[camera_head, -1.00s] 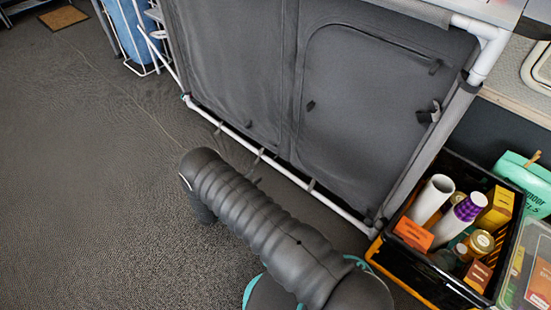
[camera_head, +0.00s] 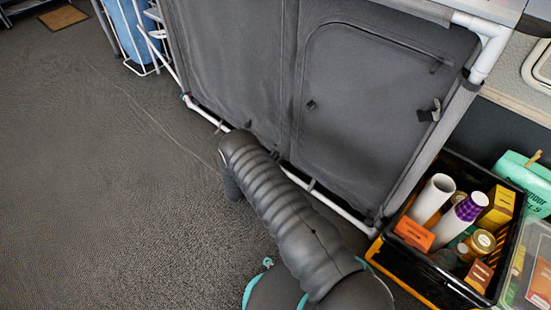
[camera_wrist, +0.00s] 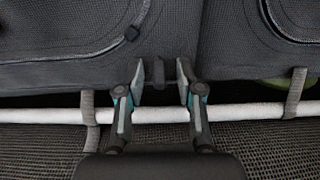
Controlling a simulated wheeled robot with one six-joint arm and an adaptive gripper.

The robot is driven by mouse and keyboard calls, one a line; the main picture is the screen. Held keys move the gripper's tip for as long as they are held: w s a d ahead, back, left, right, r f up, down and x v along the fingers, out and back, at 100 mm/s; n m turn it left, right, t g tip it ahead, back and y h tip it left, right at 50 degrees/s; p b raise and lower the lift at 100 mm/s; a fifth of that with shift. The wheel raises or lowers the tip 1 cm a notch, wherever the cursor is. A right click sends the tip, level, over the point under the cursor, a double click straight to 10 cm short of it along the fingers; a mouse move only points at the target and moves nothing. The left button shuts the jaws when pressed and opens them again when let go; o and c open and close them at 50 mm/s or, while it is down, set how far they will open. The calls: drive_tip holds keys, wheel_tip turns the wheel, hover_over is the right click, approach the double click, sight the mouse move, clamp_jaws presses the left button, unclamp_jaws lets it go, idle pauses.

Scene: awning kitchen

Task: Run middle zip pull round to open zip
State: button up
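The grey fabric kitchen unit (camera_head: 365,110) has zipped door panels. Its right door has a rounded zip line with a small dark pull (camera_head: 310,105) on the left side. In the wrist view, my gripper (camera_wrist: 162,88) is open in front of the unit's lower edge, near the white bottom rail (camera_wrist: 240,113). A small dark tab (camera_wrist: 159,72) shows between the fingers, and another dark tab (camera_wrist: 185,70) is by the right fingertip; I cannot tell whether either is touched. My arm hides the gripper in the head view.
A black and yellow crate (camera_head: 400,262) with tubes, jars and boxes stands at the right, close to the unit. A clear-sided box (camera_head: 532,265) is beside it. A white rack with a blue container (camera_head: 130,35) is at the far left. Carpet (camera_head: 90,190) is clear on the left.

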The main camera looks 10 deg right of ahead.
drive_tip(key=shift+w+d, duration=0.1)
drive_tip(key=shift+d, duration=0.05)
clamp_jaws()
drive_tip(key=shift+r, duration=0.1)
